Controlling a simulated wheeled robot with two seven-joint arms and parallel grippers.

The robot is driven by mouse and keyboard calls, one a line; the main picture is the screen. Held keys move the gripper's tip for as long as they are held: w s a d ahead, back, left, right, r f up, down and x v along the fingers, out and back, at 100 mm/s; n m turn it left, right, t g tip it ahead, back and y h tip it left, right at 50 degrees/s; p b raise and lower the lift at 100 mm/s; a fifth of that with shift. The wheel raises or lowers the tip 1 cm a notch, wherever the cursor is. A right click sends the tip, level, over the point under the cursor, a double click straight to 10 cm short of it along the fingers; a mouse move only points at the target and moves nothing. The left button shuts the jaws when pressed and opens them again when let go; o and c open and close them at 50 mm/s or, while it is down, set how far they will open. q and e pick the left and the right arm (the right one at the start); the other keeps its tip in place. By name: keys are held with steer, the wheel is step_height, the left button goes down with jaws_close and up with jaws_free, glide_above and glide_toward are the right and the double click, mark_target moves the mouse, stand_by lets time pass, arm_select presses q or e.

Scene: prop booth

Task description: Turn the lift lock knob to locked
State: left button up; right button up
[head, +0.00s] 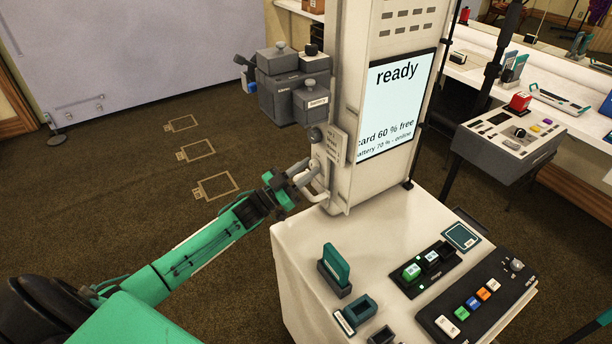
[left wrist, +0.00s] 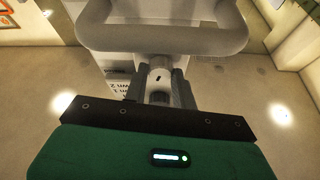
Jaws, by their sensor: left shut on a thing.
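The lift lock knob (head: 314,165) is a small pale round knob on the side of the white lift column (head: 378,190), beside a small label plate (head: 336,145). My left gripper (head: 303,174) reaches it from the left and is shut on it. In the left wrist view the knob (left wrist: 160,76) sits between the two grey fingers (left wrist: 161,90) and has a small dark mark on its face. The plate's lettering is too small to read for the knob's setting. My right gripper is not in view.
A white loop handle (head: 319,194) stands out close to the gripper; it spans the top of the left wrist view (left wrist: 160,38). Grey camera boxes (head: 292,85) hang above. A screen (head: 398,103) reads "ready". The white base top (head: 300,245) carries buttons and holders. Floor is open at left.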

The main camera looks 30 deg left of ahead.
arm_select(q)
steer(key=m+g+h+b, duration=0.1)
steer(key=m, duration=0.1)
steer(key=m+g+h+b, duration=0.1)
steer(key=m, duration=0.2)
steer(key=shift+a+f+m, duration=0.15)
steer(key=shift+m, duration=0.15)
steer(key=m+g+h+b, duration=0.1)
steer(key=m+g, duration=0.1)
steer(key=m, duration=0.3)
steer(key=shift+w+b, duration=0.1)
steer(key=shift+b, duration=0.3)
steer(key=m, duration=0.1)
steer(key=m+g, duration=0.1)
steer(key=m, duration=0.1)
steer(key=m+g+b, duration=0.1)
steer(key=shift+a+r, duration=0.15)
steer(key=shift+r, duration=0.1)
steer(key=shift+r+m+g, duration=0.1)
steer(key=shift+m+g, duration=0.7)
steer(key=shift+m, duration=1.2)
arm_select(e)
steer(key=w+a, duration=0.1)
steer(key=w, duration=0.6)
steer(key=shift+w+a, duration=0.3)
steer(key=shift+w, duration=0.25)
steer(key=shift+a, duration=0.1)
